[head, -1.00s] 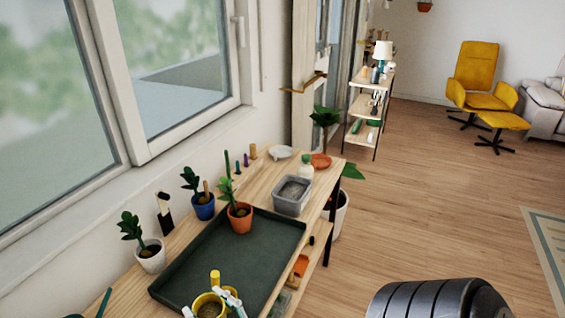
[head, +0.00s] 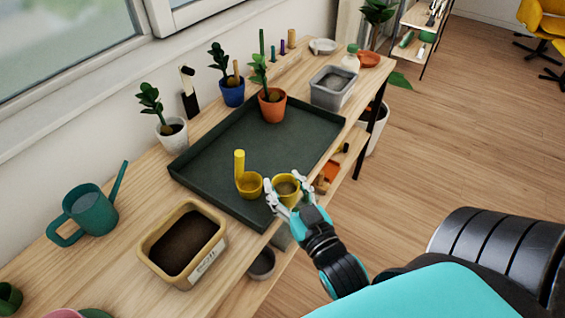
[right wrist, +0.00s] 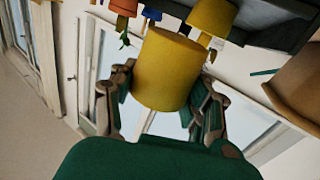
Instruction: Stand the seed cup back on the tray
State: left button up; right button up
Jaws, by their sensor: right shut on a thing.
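The yellow seed cup (head: 287,189) shows in the head view with its mouth up and brown contents inside. My right gripper (head: 285,196) is shut on it, with a finger on either side. In the right wrist view the cup (right wrist: 167,70) fills the space between the fingers (right wrist: 162,110). The cup is at the near right rim of the dark green tray (head: 305,148); I cannot tell whether its base touches the tray. My left gripper is not in view.
A yellow scoop-like cup with an upright handle (head: 240,163) stands on the tray just left of the seed cup. A potted plant (head: 271,106) stands at the tray's back. A soil box (head: 183,243) and a teal watering can (head: 90,212) are on the bench at left.

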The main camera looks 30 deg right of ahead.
jog(key=w+d, duration=0.2)
jog(key=w, duration=0.2)
jog(key=w+d+p, duration=0.1)
jog(key=w+d, duration=0.2)
jog(key=w, duration=0.1)
jog(key=w+d+f, duration=0.1)
jog(key=w+d, duration=0.1)
jog(key=w, duration=0.2)
jog(key=shift+w+d, duration=0.15)
jog(key=shift+d, duration=0.05)
jog(key=shift+w+d+f, duration=0.3)
jog(key=shift+w, duration=0.15)
jog(key=shift+f, duration=1.6)
jog(key=shift+s, duration=0.1)
jog(key=shift+f, duration=0.2)
jog(key=o, duration=1.2)
